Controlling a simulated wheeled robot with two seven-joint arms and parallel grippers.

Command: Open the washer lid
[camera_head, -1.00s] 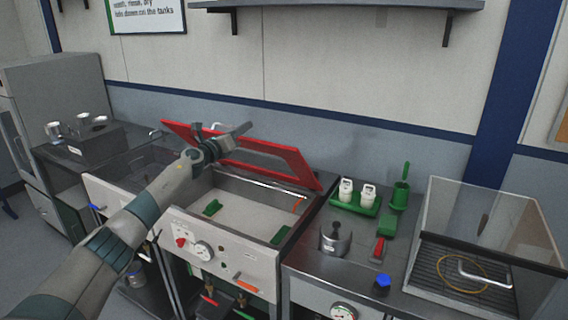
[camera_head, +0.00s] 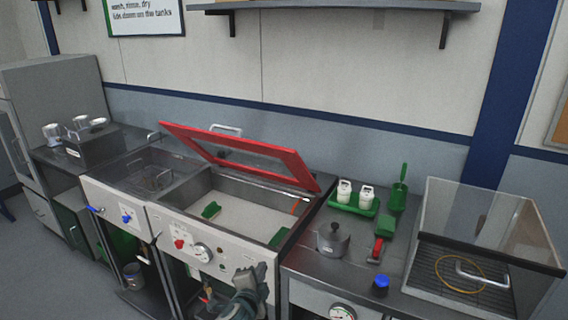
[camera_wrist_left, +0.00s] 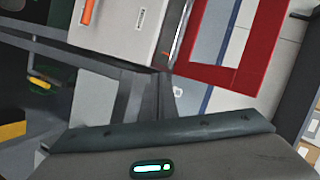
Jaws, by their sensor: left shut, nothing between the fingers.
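The washer lid (camera_head: 301,168), a red frame with a clear pane and a metal handle (camera_head: 226,129), stands tilted up above the washer (camera_head: 190,245). The washer's pale basin (camera_head: 235,213) is exposed beneath it. The red frame also shows in the left wrist view (camera_wrist_left: 247,72), beside the washer's pale front panel (camera_wrist_left: 125,22). My left gripper (camera_head: 256,278) is low in front of the washer's front panel, apart from the lid. It is shut and empty. Its fingertips are hard to make out. My right gripper is not in view.
Green pieces (camera_head: 210,210) lie in the basin. A second tank (camera_head: 155,172) is to the left. On the right counter are a green tray with white bottles (camera_head: 355,200), a metal pot (camera_head: 333,240), a blue knob (camera_head: 380,284) and a clear-covered box (camera_head: 480,225). A shelf (camera_head: 340,6) hangs above.

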